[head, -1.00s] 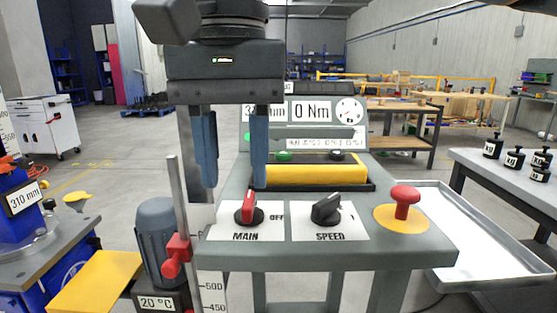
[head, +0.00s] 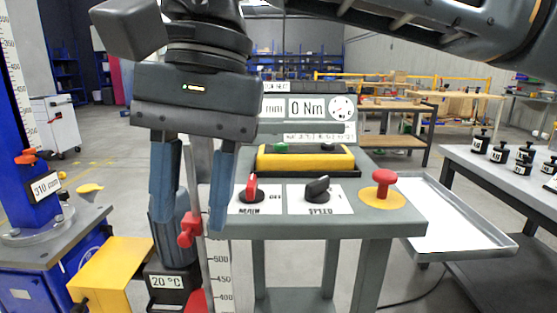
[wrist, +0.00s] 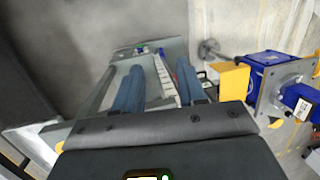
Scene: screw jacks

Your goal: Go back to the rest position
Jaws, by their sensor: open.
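My gripper (head: 190,215) hangs in the left middle of the head view, in front of the left edge of the control desk (head: 300,225). Its two blue fingers point down, apart, with nothing between them. In the wrist view my gripper (wrist: 157,90) is also open and empty. The desk carries a red MAIN knob (head: 251,188), a black SPEED knob (head: 318,188) and a red mushroom button (head: 383,180) on a yellow disc. The display (head: 308,108) reads 0 Nm. Its left part is hidden by my gripper.
A blue screw jack (head: 38,190) with a 310 mm sign stands at left. A grey motor, a 20 °C sign (head: 167,281) and a red-clamped scale (head: 190,230) are close behind my gripper. A tray (head: 455,215) and a table with black weights (head: 500,153) lie at right.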

